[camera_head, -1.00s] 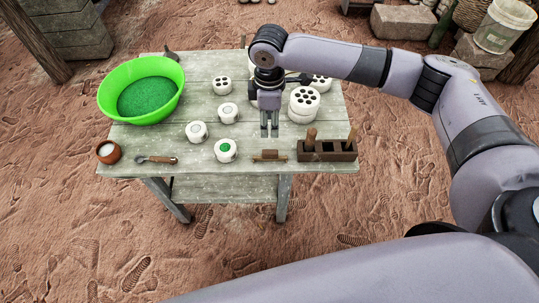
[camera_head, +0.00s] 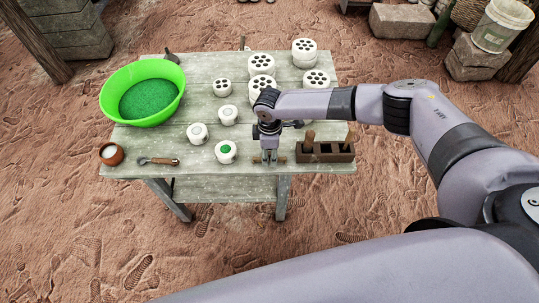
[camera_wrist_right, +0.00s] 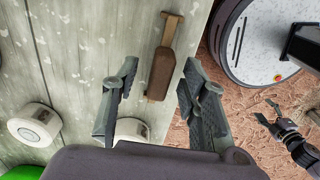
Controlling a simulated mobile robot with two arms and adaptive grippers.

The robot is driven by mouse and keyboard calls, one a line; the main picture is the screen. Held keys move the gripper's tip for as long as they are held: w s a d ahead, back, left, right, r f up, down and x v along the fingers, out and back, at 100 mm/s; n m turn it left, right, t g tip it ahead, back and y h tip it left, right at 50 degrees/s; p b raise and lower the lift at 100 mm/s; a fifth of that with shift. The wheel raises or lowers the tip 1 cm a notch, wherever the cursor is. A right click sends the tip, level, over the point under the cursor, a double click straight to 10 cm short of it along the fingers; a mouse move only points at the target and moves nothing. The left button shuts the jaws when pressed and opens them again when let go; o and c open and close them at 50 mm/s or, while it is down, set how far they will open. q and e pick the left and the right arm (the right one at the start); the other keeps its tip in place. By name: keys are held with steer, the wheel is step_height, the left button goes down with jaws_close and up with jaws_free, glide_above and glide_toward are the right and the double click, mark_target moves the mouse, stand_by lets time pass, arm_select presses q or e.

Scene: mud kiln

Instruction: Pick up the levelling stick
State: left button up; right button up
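The levelling stick appears to be the small brown wooden piece (camera_wrist_right: 161,72) lying near the table's front edge. In the right wrist view it has a thicker brown body, a narrow neck and a pale crossbar. In the head view the right gripper mostly covers it. My right gripper (camera_head: 269,160) points down over it. In the right wrist view the open fingers (camera_wrist_right: 160,74) stand on either side of the brown body, with a gap on each side. My left gripper (camera_wrist_right: 265,109) shows small at that view's right edge, with its fingers apart.
A dark wooden holder (camera_head: 326,158) with upright handles stands just right of the gripper. A white cup with green filling (camera_head: 226,152) is close on the left. A green basin (camera_head: 112,104), a trowel (camera_head: 158,161) and several white cylinders share the table (camera_head: 200,175).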

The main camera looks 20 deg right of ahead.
steer(key=shift+f, duration=0.45)
jaws_close()
